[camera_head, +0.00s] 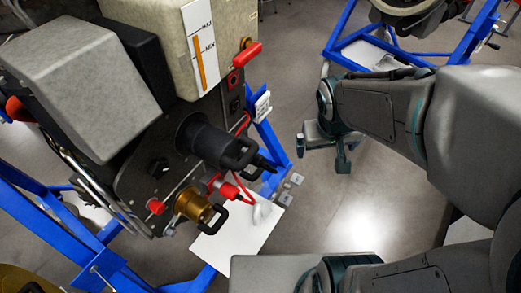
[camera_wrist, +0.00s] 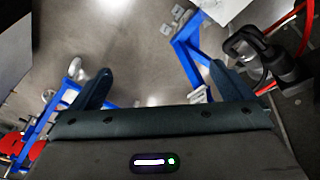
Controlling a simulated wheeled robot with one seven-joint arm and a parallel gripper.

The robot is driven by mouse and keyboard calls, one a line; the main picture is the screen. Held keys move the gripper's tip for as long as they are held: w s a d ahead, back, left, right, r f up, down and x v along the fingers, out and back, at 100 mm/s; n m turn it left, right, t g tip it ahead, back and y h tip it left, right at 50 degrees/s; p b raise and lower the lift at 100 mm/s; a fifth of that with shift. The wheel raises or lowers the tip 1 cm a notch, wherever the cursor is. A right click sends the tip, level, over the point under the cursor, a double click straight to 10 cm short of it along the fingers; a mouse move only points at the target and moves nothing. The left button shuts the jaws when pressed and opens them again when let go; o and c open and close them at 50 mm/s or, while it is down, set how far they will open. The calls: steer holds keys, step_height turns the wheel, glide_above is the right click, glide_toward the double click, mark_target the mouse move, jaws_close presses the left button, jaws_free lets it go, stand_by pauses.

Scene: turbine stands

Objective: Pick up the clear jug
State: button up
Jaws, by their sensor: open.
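A small pale, translucent object (camera_head: 262,212), which looks like the clear jug, stands on a white panel (camera_head: 228,240) low in the middle of the head view. Its outline is faint against the panel. My gripper (camera_head: 325,150) is to the right of it and farther back, over the open floor and clear of the jug. In the wrist view the two dark fingers (camera_wrist: 164,86) are spread apart with nothing between them.
A turbine unit with a black connector (camera_head: 215,143) and a brass connector (camera_head: 195,207) stands left on a blue frame (camera_head: 268,150). Red cables hang near the jug. Another blue stand (camera_head: 345,45) is at the back right. The grey floor between is clear.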

mark_target(262, 197)
steer(key=w+a+f+n+y+b, duration=0.1)
steer(key=f+b, duration=0.6)
steer(key=f, duration=0.7)
steer(key=w+a+f+n+y+b, duration=0.1)
steer(key=w+a+f+n+b, duration=0.2)
steer(key=f, duration=1.1)
steer(key=w+a+f+n+y+b, duration=0.1)
steer(key=w+a+f+b, duration=0.5)
steer(key=f+b, duration=0.6)
steer(key=shift+w+a+f+n+t+y, duration=0.2)
steer(key=shift+a+f+n+t+y, duration=0.15)
steer(key=shift+a+f, duration=0.75)
steer(key=b+x, duration=0.1)
steer(key=x, duration=0.1)
steer(key=b+x, duration=0.3)
steer(key=x, duration=0.1)
steer(key=shift+s+a, duration=0.2)
steer(key=shift+a, duration=0.05)
steer(key=shift+w+a+f+b, duration=0.15)
steer(key=shift+w+f+b, duration=0.05)
steer(key=shift+f+b, duration=0.25)
steer(key=shift+r, duration=0.1)
steer(key=c, duration=1.2)
steer(key=shift+r, duration=0.15)
